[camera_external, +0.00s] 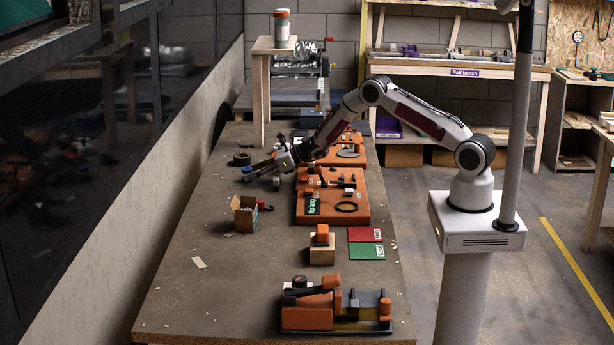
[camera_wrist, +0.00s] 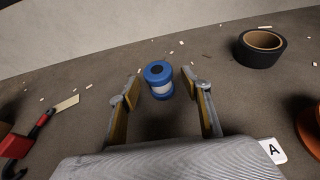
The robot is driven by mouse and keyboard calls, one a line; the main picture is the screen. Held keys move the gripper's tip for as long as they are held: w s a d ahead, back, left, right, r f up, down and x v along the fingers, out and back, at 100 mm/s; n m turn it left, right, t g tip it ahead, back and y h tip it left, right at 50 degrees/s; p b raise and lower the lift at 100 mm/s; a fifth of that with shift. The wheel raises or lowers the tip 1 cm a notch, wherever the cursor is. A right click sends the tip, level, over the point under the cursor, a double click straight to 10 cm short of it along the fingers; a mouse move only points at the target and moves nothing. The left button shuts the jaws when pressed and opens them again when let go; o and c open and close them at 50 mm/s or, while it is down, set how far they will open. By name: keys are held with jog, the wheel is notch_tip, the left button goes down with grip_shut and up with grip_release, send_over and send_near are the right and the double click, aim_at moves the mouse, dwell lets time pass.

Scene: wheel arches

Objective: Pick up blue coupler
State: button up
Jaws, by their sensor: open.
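The blue coupler (camera_wrist: 159,80) stands on the bench in the wrist view. It is a short cylinder with blue ends, a pale middle band and a dark hole in its top. My gripper (camera_wrist: 166,86) is open, with one finger on each side of the coupler and visible gaps between. The coupler looks to be between or just beyond the fingertips, and nothing is held. In the external view my gripper (camera_external: 256,172) is low over the left part of the bench. The coupler is too small there to tell apart from the gripper.
A roll of black tape (camera_wrist: 261,48) lies right of the coupler. A red-and-black tool (camera_wrist: 22,142) lies at left. An open cardboard box (camera_external: 244,214) stands nearer the camera on the bench (camera_external: 200,290). Orange fixture boards (camera_external: 333,203) line the right side. Small pale scraps are scattered about.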

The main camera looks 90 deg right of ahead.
jog(key=c, duration=1)
jog(key=shift+r, duration=0.1)
jog(key=shift+r, duration=4.9)
